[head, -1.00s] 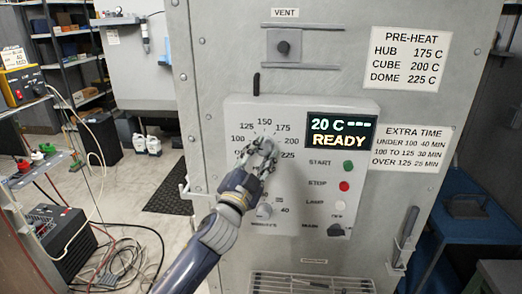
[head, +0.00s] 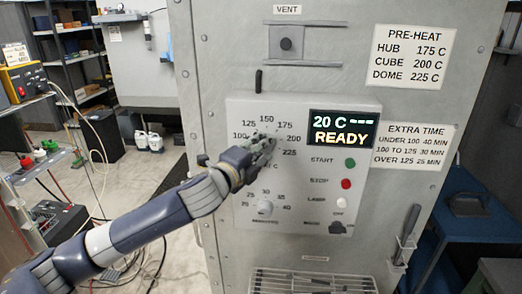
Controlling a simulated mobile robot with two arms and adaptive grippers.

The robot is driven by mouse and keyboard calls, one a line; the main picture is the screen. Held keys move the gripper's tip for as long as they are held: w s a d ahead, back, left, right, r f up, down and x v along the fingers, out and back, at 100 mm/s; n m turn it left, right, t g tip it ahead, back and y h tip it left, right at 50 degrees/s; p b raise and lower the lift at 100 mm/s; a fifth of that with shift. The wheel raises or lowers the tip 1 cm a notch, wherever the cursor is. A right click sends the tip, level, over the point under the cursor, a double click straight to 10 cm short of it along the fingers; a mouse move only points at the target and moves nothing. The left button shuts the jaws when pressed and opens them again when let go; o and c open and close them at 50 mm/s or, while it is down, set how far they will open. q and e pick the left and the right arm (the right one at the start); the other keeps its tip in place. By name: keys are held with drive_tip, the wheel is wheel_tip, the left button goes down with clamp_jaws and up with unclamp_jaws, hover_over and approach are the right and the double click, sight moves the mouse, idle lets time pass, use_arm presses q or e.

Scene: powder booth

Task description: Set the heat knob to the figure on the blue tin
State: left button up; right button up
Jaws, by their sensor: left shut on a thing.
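The heat dial (head: 267,119) is at the upper left of the oven's control panel (head: 242,210), marked from 100 to 225. My left gripper (head: 263,147) is shut at the dial's centre, on the heat knob. The gripper covers the knob, so its pointer and setting cannot be read. The display (head: 343,129) beside it reads "20 C ---" and "READY". I cannot make out a blue tin with a figure. My right gripper is not in view.
A minutes knob (head: 264,208) sits below the heat dial. Green (head: 350,163) and red (head: 346,184) buttons and a lamp switch are to the right. Notices for pre-heat (head: 416,56) and extra time (head: 413,147) are on the oven front. A wire rack (head: 312,284) is below.

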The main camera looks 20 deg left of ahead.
use_arm(q)
drive_tip(key=m+g+y, duration=0.1)
drive_tip(key=m, duration=0.2)
drive_tip(key=r+m+g+y, duration=0.1)
drive_tip(key=m, duration=0.2)
drive_tip(key=m+g+y, duration=0.1)
drive_tip(key=m+y, duration=0.1)
drive_tip(key=m, duration=0.1)
drive_tip(key=shift+w+d+r, duration=0.1)
drive_tip(key=shift+d+r, duration=0.05)
drive_tip(key=shift+d, duration=0.1)
idle(0.6)
drive_tip(key=o, duration=1.1)
drive_tip(key=shift+w+f, duration=0.15)
drive_tip(key=shift+f, duration=0.1)
